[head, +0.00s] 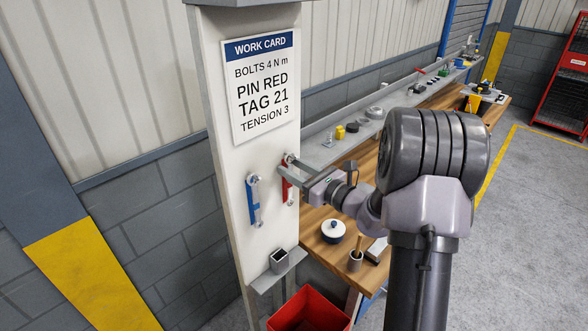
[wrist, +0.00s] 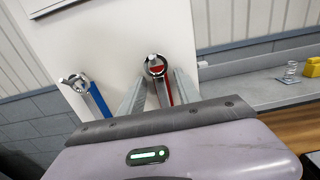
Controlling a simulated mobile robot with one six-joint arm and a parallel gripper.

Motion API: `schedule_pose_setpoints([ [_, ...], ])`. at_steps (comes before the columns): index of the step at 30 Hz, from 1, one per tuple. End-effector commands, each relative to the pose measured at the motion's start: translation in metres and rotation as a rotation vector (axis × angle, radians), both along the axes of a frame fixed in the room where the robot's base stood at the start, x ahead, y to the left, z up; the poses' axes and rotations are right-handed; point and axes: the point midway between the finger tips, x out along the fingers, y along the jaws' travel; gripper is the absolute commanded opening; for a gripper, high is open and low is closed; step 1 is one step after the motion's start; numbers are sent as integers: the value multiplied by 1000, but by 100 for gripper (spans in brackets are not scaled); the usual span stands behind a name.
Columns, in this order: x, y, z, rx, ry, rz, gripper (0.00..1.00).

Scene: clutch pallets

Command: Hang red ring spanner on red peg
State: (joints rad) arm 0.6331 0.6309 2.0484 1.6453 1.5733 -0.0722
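The red ring spanner (wrist: 163,92) is upright against the white panel, with its ring (wrist: 155,66) at the top. Red shows inside the ring, which appears to be around the red peg, though the peg is mostly hidden. In the head view the red spanner (head: 288,187) is partly covered by my gripper (head: 292,165). In the wrist view my gripper (wrist: 160,92) has one finger on each side of the spanner's shank. The fingers stand apart, with narrow gaps showing beside the shank, so it looks open.
A blue spanner (head: 253,198) hangs to the left on the same panel (head: 222,150), under the work card (head: 262,88). Below are a small grey holder (head: 279,262) and a red bin (head: 312,312). A grey shelf (head: 325,152) and wooden bench (head: 315,222) lie to the right.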

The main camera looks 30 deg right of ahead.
Motion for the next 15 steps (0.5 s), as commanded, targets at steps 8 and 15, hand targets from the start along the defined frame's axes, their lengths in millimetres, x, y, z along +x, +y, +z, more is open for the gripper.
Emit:
schedule_pose_setpoints([
  [8,-2,-1,0,0,1,0,39],
  [15,-44,-18,-1,1,1,-5,39],
])
